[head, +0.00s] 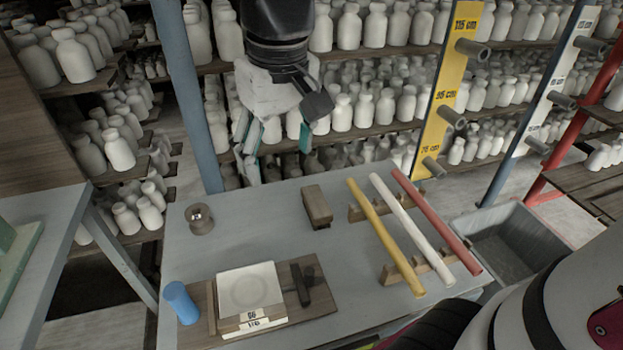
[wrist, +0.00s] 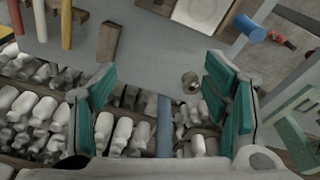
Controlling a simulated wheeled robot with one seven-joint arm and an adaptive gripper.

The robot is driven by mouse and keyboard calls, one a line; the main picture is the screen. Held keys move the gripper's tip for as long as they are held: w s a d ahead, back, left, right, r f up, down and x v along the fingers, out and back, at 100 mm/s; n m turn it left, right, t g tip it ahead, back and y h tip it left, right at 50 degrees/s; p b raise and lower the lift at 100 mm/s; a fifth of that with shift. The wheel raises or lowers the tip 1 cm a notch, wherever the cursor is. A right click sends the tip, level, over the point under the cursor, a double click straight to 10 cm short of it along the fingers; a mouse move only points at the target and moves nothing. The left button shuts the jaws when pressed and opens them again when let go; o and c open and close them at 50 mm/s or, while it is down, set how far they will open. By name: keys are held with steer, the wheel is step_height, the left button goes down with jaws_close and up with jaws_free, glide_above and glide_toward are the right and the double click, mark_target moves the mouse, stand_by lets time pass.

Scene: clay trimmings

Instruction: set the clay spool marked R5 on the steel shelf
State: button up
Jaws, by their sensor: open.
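A small brown clay spool (head: 199,218) stands at the back left of the grey table (head: 240,190). It also shows in the wrist view (wrist: 190,82), near the right finger. Its marking is too small to read. My gripper (head: 274,145) is open and empty, above and beyond the table's back edge, to the right of the spool and apart from it. In the wrist view its teal fingers (wrist: 162,95) are wide apart. I cannot tell which surface is the steel shelf.
Racks of white bottles (head: 370,105) stand behind the table. The table bears a brown block (head: 317,207), yellow, white and red rods (head: 407,221) on holders, a board with a white slab (head: 249,288), and a blue cylinder (head: 181,302). A grey bin (head: 507,246) is at right.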

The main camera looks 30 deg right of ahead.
steer(key=s+d+f+m, duration=0.1)
steer(key=s, duration=0.6)
steer(key=s+d+f+m+t, duration=0.1)
steer(key=s+d+f, duration=0.1)
steer(key=s, duration=0.6)
steer(key=shift+s+d, duration=0.15)
steer(key=shift+d, duration=0.15)
